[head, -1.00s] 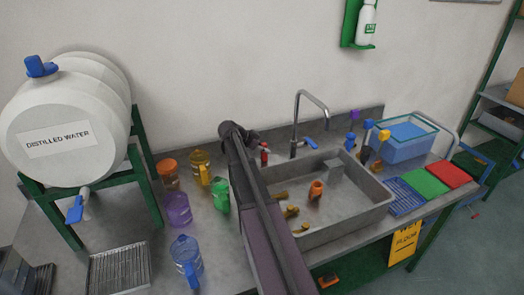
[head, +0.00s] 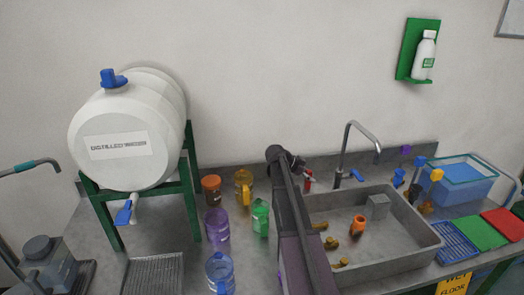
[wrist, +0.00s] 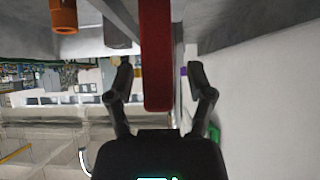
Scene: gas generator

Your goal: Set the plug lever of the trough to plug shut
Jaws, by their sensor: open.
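The trough (head: 425,232) is a grey basin set in the counter. A small red lever (head: 308,180) stands at its back left corner, just right of the end of my arm. In the wrist view a long red bar (wrist: 157,50), which looks like this lever, runs between the two fingers. My gripper (wrist: 160,72) is open, with one finger on each side of the bar and visible gaps. I cannot tell whether it touches. In the head view my arm hides the gripper's fingers and part of the trough's left side.
A tap (head: 360,140) with a blue handle rises behind the trough. An orange fitting (head: 358,226) stands inside the trough. Green (head: 260,216), yellow (head: 243,186) and purple (head: 216,226) vessels stand close left of my arm. A distilled water barrel (head: 125,135) is farther left.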

